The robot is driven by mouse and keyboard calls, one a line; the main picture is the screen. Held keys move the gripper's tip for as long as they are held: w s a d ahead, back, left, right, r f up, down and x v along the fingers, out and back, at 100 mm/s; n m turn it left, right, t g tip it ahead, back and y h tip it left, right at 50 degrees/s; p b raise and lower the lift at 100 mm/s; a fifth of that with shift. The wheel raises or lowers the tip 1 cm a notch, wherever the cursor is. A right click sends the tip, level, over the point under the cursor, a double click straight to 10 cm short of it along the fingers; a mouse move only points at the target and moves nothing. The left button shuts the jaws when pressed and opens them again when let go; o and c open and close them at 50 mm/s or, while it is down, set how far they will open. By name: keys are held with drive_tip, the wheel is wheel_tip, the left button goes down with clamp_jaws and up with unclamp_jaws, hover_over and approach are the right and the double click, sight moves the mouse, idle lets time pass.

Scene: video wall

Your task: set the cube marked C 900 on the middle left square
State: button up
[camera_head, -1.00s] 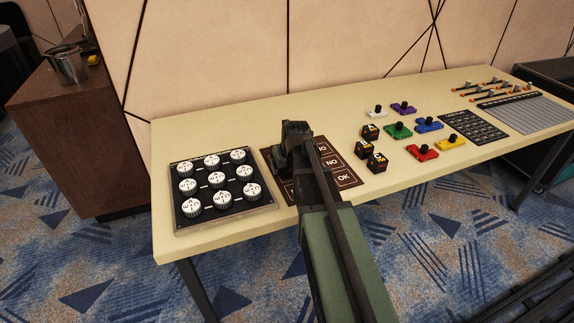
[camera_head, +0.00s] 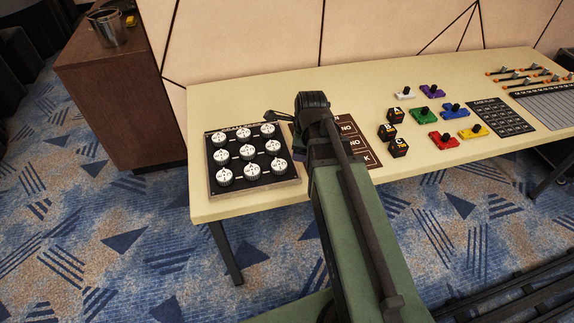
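Three dark cubes with orange and white markings stand on the table right of the brown mat: a back cube (camera_head: 396,115), a middle cube (camera_head: 387,132) and a front cube (camera_head: 398,147). Their lettering is too small to read, so I cannot tell which is C 900. The brown mat (camera_head: 366,152) has printed squares; my arm covers its left and middle parts, including any middle left square. My gripper (camera_head: 279,117) is mostly hidden behind my wrist, over or near the mat's left side. I cannot see its fingertips or whether it holds anything.
A framed panel with several white knobs (camera_head: 249,152) lies close left of my gripper. Coloured blocks with black knobs, such as the red one (camera_head: 442,142), stand right of the cubes. A dark printed sheet (camera_head: 500,116) lies farther right. The table's back strip (camera_head: 240,95) is clear.

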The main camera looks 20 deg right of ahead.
drive_tip(key=s+a+n+g, duration=0.1)
drive_tip(key=s+a+n, duration=0.3)
drive_tip(key=n, duration=0.7)
drive_tip(key=s+a+n+g, duration=0.1)
drive_tip(key=s+a+n, duration=0.4)
drive_tip(key=n, duration=0.7)
drive_tip(key=shift+s+a+f+n+g, duration=0.15)
drive_tip(key=shift+a+f+n+g, duration=0.15)
drive_tip(key=shift+a+g, duration=0.15)
